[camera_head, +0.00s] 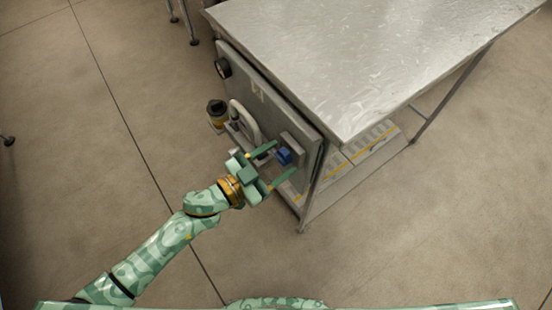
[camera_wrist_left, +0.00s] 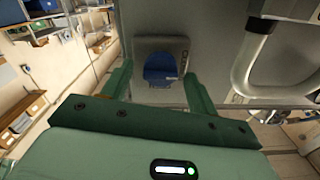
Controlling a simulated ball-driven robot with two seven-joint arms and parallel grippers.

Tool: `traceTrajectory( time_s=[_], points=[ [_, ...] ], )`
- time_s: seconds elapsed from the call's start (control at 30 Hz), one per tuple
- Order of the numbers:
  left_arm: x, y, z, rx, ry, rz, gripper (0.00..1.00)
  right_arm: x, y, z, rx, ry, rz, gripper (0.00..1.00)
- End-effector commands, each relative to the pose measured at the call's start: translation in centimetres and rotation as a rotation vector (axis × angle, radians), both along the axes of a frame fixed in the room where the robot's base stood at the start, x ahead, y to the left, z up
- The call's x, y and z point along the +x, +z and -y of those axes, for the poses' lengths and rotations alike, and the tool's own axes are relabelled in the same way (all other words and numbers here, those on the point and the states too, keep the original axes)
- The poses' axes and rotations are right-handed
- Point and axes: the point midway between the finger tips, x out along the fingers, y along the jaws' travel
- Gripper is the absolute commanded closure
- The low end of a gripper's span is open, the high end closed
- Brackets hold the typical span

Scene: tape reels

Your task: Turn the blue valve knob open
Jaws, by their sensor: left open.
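The blue valve knob (camera_head: 284,156) sits on a grey housing on the front of a grey panel (camera_head: 262,98) under the metal table. It also shows in the left wrist view (camera_wrist_left: 160,67), between and beyond the fingers. My left gripper (camera_head: 284,161) is open, with its two green fingers pointing at the panel, one to each side of the knob in the picture. In the left wrist view the gripper (camera_wrist_left: 158,88) has an empty gap, and the knob appears apart from both fingers. My right gripper is not in either view.
A pale curved handle (camera_head: 244,120) stands out from the panel beside the knob, close to my left gripper. A black round dial (camera_head: 223,68) and a dark-topped yellow part (camera_head: 217,112) are farther left. The metal table (camera_head: 370,50) overhangs the panel. The floor in front is clear.

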Motion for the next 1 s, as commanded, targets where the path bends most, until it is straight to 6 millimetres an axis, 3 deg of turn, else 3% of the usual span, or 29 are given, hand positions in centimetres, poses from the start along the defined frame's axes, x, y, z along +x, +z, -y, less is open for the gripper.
traceTrajectory(
  time_s=[0.23,0.27,0.4,0.73,1.0],
  points=[
    [0.05,0.01,0.07,0.001,0.000,-0.001,0.41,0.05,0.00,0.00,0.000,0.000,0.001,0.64],
    [0.05,0.01,0.07,0.001,0.000,-0.001,0.46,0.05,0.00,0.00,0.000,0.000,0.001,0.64],
    [0.04,-0.01,0.06,0.001,0.000,-0.001,0.85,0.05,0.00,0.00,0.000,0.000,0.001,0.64],
    [0.04,-0.01,0.03,0.015,0.001,0.020,0.85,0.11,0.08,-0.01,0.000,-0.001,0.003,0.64],
    [0.01,0.00,0.02,0.099,0.002,0.133,0.85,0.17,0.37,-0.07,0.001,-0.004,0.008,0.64]
  ],
)
